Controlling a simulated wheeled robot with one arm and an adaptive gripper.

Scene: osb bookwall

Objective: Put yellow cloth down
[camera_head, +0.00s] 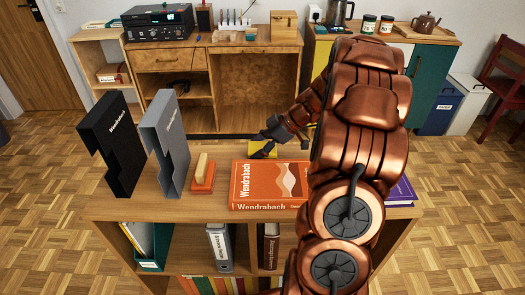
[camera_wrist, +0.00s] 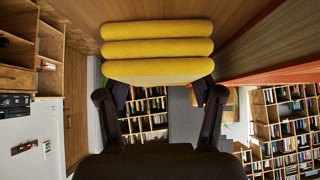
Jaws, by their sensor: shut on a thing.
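The yellow cloth (camera_wrist: 158,48) is a stack of thick folded layers at the top middle of the wrist view. My gripper (camera_wrist: 160,92) is shut on it, with one dark finger at each side of its near edge. In the head view a small part of the cloth (camera_head: 292,154) shows beside my gripper (camera_head: 264,150), behind the orange book on the wooden shelf unit's top (camera_head: 230,153). My arm covers the rest of that area. I cannot tell whether the cloth touches the shelf top.
A thick orange book (camera_head: 262,182) lies just in front of my gripper. A purple book (camera_head: 400,191) lies to the right, partly behind my arm. To the left stand a black file (camera_head: 113,145), a grey file (camera_head: 166,145) and an orange-based block (camera_head: 203,178).

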